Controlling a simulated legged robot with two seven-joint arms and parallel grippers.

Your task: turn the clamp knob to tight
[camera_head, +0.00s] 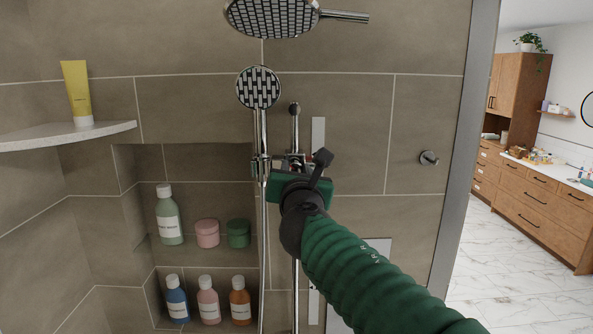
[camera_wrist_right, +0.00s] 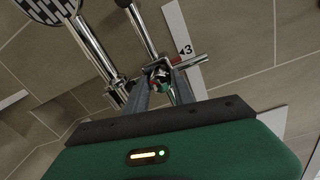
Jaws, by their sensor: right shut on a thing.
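The chrome clamp (camera_head: 278,160) sits on the vertical shower rail (camera_head: 295,240), beside the hand shower (camera_head: 259,90). My right gripper (camera_head: 294,167) reaches up to it from below right and hides much of it in the head view. In the right wrist view, the two grey fingers of my right gripper (camera_wrist_right: 164,92) converge on the small clamp knob (camera_wrist_right: 160,74), with the knob between their tips. The gripper is shut on it. Red marks show by the knob; its exact turn is hard to tell. My left gripper is in neither view.
A niche on the left holds several bottles (camera_head: 169,220) and jars (camera_head: 207,233). A corner shelf (camera_head: 70,136) carries a yellow tube (camera_head: 76,92). An overhead shower (camera_head: 272,17) hangs above. A small wall knob (camera_head: 428,158) is to the right on otherwise bare tiles.

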